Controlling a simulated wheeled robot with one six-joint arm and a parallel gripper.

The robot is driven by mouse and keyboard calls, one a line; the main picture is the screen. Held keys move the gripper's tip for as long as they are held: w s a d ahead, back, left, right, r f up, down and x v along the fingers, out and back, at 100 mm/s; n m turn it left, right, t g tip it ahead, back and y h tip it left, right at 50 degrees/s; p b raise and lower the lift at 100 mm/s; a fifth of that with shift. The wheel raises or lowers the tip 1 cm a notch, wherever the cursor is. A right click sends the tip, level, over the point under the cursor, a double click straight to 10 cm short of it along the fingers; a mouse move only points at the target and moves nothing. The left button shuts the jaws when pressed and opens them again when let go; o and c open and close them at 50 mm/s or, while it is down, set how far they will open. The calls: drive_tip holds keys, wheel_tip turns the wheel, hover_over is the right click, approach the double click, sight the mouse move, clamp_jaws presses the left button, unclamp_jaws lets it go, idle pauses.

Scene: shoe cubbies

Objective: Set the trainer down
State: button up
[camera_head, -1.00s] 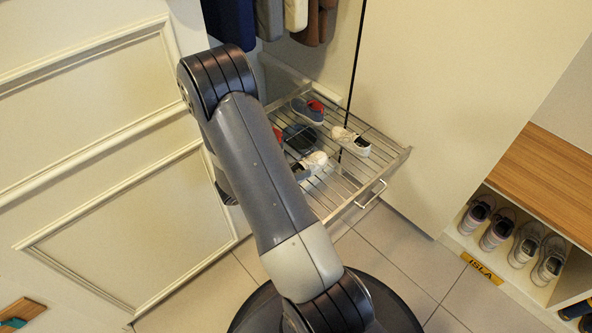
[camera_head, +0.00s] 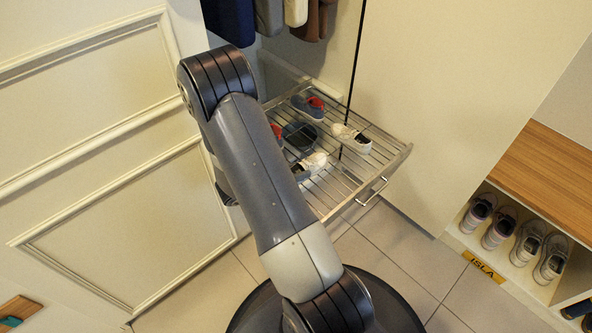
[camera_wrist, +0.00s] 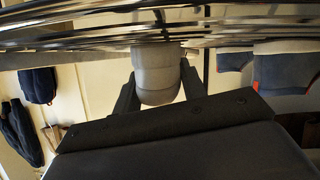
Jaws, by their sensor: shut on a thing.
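In the wrist view my gripper (camera_wrist: 160,78) is shut on a pale grey and white trainer (camera_wrist: 158,62), with a dark finger on each side. The picture is upside down, so the wire rack's bars (camera_wrist: 80,38) run along the top. The trainer's sole end is right at the bars; I cannot tell whether it touches. In the head view my arm hides the gripper. A grey shoe with a white toe (camera_head: 313,162) shows beside my arm over the pull-out wire rack (camera_head: 352,187); it may be the held trainer.
A grey-and-red shoe (camera_head: 308,106) and a white shoe (camera_head: 350,138) stand on the rack. Part of a red shoe shows by my arm. Coats (camera_head: 270,18) hang above. Several shoes fill a cubby labelled ISLA (camera_head: 485,268) at right. The rack's front right is clear.

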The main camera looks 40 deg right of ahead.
drive_tip(key=shift+f, duration=0.25)
drive_tip(key=o, duration=1.3)
drive_tip(key=shift+c, duration=0.2)
drive_tip(key=shift+a+r, duration=0.1)
drive_tip(key=p+v, duration=0.3)
drive_tip(key=v, duration=0.7)
drive_tip(key=shift+a+r+p, duration=0.1)
drive_tip(key=shift+a+p, duration=0.2)
drive_tip(key=shift+p, duration=0.05)
drive_tip(key=shift+c, duration=0.2)
